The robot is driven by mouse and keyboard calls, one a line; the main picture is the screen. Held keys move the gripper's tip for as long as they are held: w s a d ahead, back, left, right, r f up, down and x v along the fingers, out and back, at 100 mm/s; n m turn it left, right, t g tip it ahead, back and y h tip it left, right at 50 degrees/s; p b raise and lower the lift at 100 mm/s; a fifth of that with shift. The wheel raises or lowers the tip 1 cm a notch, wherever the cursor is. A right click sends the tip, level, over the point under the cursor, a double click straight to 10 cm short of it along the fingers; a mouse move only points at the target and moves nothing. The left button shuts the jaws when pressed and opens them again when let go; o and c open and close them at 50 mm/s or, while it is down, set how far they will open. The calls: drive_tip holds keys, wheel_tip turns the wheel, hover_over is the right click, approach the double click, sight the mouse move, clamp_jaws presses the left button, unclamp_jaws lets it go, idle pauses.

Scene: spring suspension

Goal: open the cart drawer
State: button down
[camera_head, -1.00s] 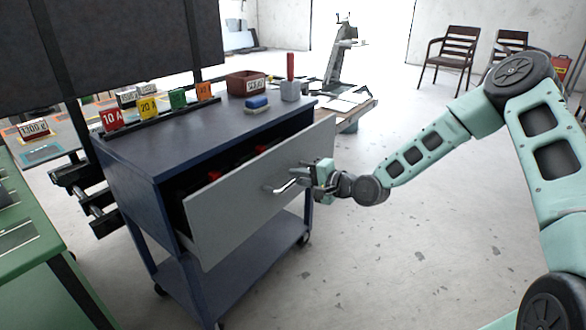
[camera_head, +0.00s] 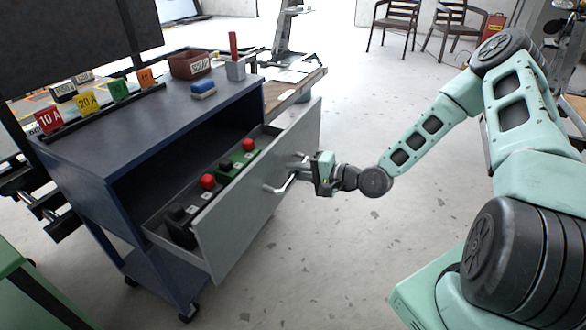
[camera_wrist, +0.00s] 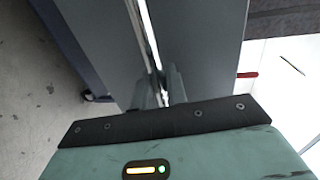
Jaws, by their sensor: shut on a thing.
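The blue cart (camera_head: 140,135) stands at the left centre in the head view. Its grey-fronted drawer (camera_head: 240,215) is pulled well out toward the right. Inside it lie dark and green boxes with red knobs. A silver bar handle (camera_head: 284,184) is fixed to the drawer front. My gripper (camera_head: 308,170) is at the handle's far end, shut on it. In the wrist view, the handle (camera_wrist: 150,35) runs up the drawer front (camera_wrist: 195,40) from between my fingers (camera_wrist: 157,93). The exact finger contact is partly hidden.
Coloured number tags (camera_head: 88,102), a brown bin (camera_head: 190,64), a blue-topped block (camera_head: 203,89) and a grey cup (camera_head: 235,70) stand on the cart top. A green table edge (camera_head: 15,285) is at lower left. The floor right of the drawer is clear.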

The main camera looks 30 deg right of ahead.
drive_tip(key=c, duration=1.5)
unclamp_jaws()
drive_tip(key=shift+d, duration=0.1)
drive_tip(key=p+v, duration=0.3)
drive_tip(key=v, duration=1.4)
drive_tip(key=shift+s, duration=0.15)
